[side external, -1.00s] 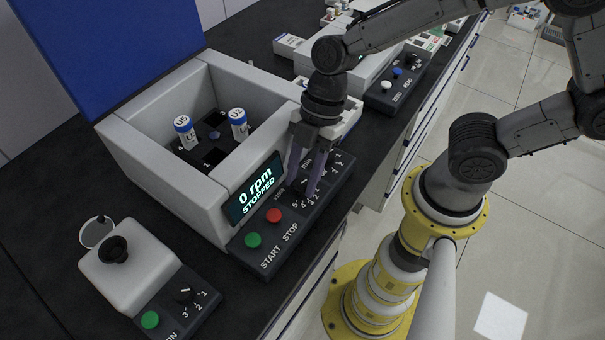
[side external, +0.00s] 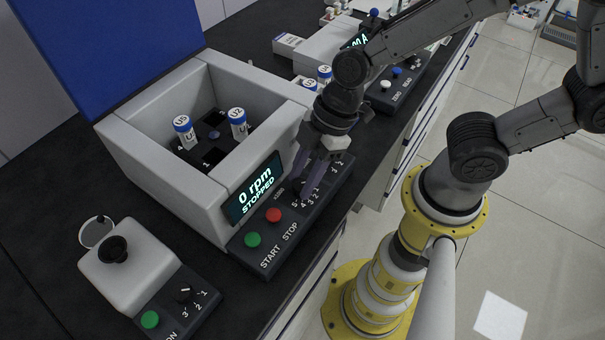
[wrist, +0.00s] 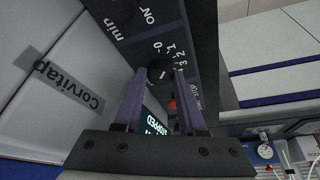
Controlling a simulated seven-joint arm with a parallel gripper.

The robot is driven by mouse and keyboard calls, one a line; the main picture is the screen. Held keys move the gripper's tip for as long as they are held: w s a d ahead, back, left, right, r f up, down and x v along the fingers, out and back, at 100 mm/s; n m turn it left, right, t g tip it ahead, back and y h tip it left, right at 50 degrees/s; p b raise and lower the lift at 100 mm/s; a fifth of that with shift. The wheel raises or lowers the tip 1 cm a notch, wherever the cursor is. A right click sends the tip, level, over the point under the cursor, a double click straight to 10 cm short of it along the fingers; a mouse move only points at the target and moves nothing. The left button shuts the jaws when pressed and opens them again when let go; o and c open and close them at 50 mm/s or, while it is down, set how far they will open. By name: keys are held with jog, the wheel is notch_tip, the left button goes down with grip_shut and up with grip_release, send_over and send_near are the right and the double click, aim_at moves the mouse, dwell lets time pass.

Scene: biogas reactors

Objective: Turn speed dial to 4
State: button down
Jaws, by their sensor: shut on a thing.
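The centrifuge (side external: 180,205) has a dark control panel (side external: 262,262) on its front. Its screen (side external: 255,187) reads 0 rpm, STOPPED. The speed dial (wrist: 160,70) is a black round knob with a light pointer line and a ring of printed numbers. My gripper (side external: 303,187) is down at the panel, just beyond the red STOP button (side external: 273,215). In the wrist view my gripper (wrist: 158,77) has its two purple fingers shut on the dial, one on each side. The fingers hide part of the dial and numbers, so I cannot tell which number it points at.
The green START button (side external: 252,240) is beside STOP. Two blue-capped tubes (side external: 238,118) stand in the open chamber. A smaller device (side external: 130,265) with its own dial is at front left. More equipment (side external: 395,80) stands behind my arm.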

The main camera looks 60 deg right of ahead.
jog(key=m+t+h, duration=0.1)
jog(key=m, duration=0.3)
jog(key=shift+s+m, duration=0.1)
jog(key=shift+m, duration=0.2)
jog(key=shift+a+m+t+h, duration=0.1)
jog(key=shift+m+t+h, duration=0.35)
jog(key=shift+m, duration=0.8)
jog(key=shift+a+m+t+h, duration=0.1)
jog(key=shift+m+t+h, duration=0.3)
jog(key=shift+m, duration=0.85)
jog(key=m+h, duration=0.2)
jog(key=m, duration=0.2)
jog(key=shift+a+m, duration=0.15)
jog(key=shift+m, duration=0.25)
jog(key=shift+m+g+h, duration=0.45)
jog(key=shift+m+h, duration=0.3)
jog(key=shift+m, duration=1.25)
jog(key=c, duration=0.8)
grip_release()
jog(key=shift+o, duration=0.2)
jog(key=shift+a, duration=0.1)
jog(key=v, duration=1.2)
jog(key=shift+a, duration=0.1)
